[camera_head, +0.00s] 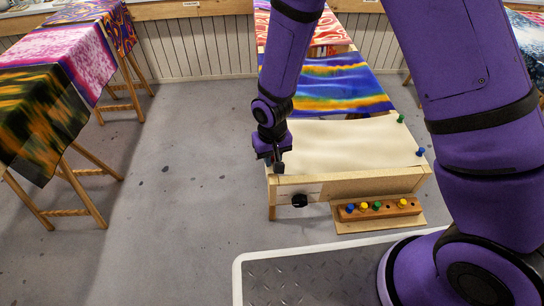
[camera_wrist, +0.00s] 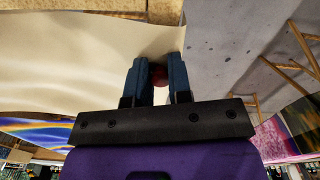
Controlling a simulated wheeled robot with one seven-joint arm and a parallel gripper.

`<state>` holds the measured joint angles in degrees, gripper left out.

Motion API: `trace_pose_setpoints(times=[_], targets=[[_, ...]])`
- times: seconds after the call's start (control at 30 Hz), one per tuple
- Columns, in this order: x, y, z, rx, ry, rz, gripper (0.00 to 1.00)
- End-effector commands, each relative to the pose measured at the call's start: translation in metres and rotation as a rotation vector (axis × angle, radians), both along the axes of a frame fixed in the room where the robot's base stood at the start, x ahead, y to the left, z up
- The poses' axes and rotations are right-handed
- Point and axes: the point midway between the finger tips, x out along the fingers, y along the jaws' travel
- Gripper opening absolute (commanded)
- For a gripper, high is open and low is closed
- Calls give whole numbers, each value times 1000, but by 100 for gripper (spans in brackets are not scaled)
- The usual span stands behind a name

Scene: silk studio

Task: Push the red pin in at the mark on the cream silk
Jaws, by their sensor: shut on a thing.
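The cream silk (camera_head: 350,145) is stretched over a wooden frame (camera_head: 350,185); it also fills the upper left of the wrist view (camera_wrist: 80,60). My gripper (camera_head: 275,168) is at the silk's near left corner in the head view. In the wrist view my gripper (camera_wrist: 160,78) is shut on the red pin (camera_wrist: 159,80), whose round head shows between the two blue fingers. The pin's tip is hidden, so I cannot tell whether it touches the silk. The mark is not visible in either view.
A green pin (camera_head: 401,118) and a blue pin (camera_head: 420,152) stand on the silk's right side. Painted silks (camera_head: 335,85) lie behind.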

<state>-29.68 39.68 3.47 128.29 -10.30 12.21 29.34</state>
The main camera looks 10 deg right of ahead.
Motion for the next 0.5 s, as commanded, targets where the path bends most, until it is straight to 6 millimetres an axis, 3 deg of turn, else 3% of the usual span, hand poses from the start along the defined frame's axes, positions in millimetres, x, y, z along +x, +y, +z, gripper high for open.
trace_pose_setpoints(times=[0.5], targets=[[0, 0, -5, 0, 0, 0, 0]])
